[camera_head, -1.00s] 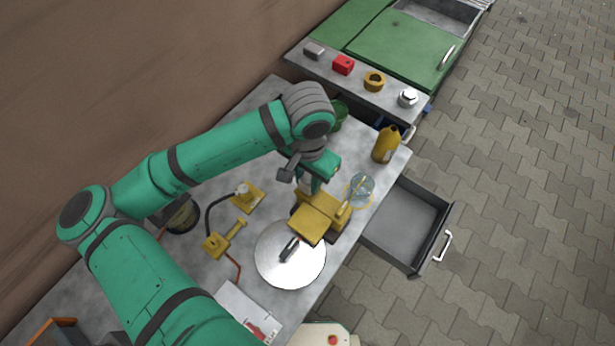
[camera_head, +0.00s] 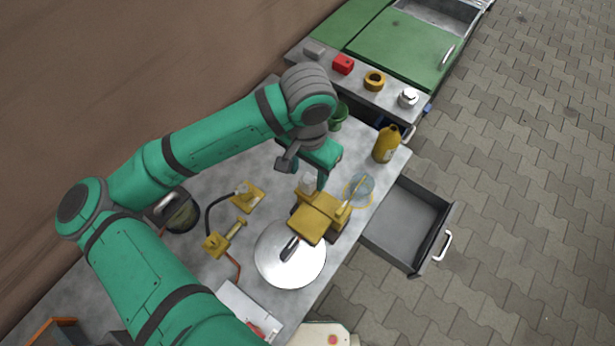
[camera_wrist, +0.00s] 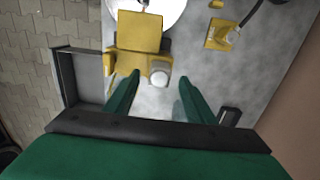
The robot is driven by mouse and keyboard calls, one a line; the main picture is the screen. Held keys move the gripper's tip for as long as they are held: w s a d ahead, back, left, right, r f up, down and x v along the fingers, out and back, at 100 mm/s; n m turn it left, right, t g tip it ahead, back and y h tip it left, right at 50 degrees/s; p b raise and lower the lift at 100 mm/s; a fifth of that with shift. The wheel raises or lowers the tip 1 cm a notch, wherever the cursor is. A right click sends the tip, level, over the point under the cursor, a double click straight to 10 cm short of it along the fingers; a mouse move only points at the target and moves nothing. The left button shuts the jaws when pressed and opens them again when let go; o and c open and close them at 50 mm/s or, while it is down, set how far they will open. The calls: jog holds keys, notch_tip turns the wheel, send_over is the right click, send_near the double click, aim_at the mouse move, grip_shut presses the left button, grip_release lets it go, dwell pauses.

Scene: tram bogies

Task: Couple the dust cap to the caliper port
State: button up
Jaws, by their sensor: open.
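The yellow caliper (camera_head: 320,216) straddles the edge of the silver disc (camera_head: 272,262) on the bench; it also shows in the wrist view (camera_wrist: 138,32). A pale round piece, apparently the dust cap (camera_head: 308,183), stands upright at the caliper's near-gripper end, where the port appears to be. The cap also shows in the wrist view (camera_wrist: 160,80). I cannot tell how firmly it is seated; the port itself is hidden. My gripper (camera_wrist: 159,75) is open above, its fingers apart on either side of the cap in the wrist view, holding nothing.
An open drawer (camera_head: 405,226) juts from the bench front. A black hose (camera_head: 209,212) with yellow fittings lies to the left. Several small parts line the back shelf (camera_head: 335,80).

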notch_tip(320, 180, up, 7)
dwell(0.3)
jog(key=shift+f, duration=0.15)
dwell(0.4)
